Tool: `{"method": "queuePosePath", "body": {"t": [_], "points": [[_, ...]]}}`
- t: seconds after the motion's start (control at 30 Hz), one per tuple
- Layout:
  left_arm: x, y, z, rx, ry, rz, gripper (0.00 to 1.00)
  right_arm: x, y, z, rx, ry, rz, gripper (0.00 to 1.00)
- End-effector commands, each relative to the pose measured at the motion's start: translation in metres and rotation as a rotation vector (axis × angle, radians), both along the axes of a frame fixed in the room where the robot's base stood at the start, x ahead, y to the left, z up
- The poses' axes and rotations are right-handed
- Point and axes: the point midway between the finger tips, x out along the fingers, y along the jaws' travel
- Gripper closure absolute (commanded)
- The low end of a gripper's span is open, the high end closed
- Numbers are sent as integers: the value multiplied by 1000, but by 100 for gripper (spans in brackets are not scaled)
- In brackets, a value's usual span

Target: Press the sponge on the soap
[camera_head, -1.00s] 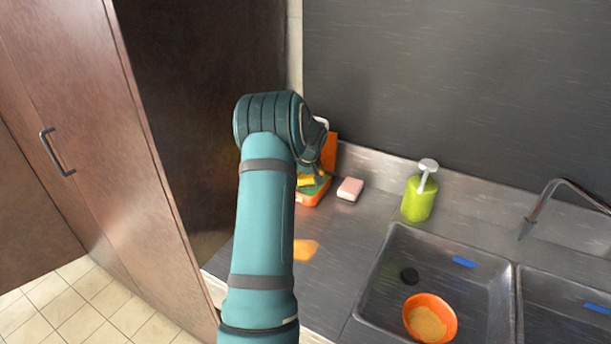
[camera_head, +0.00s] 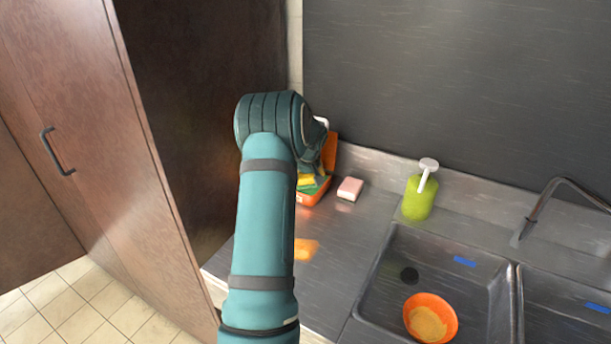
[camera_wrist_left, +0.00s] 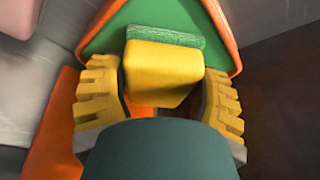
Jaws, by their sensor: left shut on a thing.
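My left gripper (camera_wrist_left: 160,100) is shut on a yellow sponge (camera_wrist_left: 163,72) with a green layer on its far side. The sponge lies between the two yellow ridged fingers, over an orange-rimmed holder (camera_wrist_left: 231,45) with a green inside. In the head view the yellow sponge (camera_head: 305,181) shows beside my wrist, at the orange holder (camera_head: 308,199) on the counter. Whether the sponge touches the holder's green inside is unclear. A pale pink soap-like block (camera_head: 350,188) lies on the counter just right of the holder. My left wrist and forearm hide part of the holder. My right gripper is not in view.
A green pump bottle (camera_head: 419,195) stands right of the pink block. A sink (camera_head: 384,296) holds an orange bowl (camera_head: 452,325). A faucet (camera_head: 548,205) stands at the right. A tall brown cabinet (camera_head: 190,120) borders the counter's left side.

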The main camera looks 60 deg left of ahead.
Motion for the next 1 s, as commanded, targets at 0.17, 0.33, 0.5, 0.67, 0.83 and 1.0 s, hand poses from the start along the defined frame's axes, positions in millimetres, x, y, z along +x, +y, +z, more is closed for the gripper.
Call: {"method": "queuePosePath", "body": {"t": [0.17,0.33,0.5,0.67,0.83,1.0], "points": [[-1,-1,-2,-3,3,1,62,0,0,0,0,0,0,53],[-1,-1,-2,-3,3,1,62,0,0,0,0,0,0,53],[-1,-1,5,-3,3,1,62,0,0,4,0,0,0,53],[0,-1,18,-2,2,0,62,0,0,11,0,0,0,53],[0,0,30,-1,1,0,62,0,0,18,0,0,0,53],[0,0,43,-1,1,0,62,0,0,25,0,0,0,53]]}}
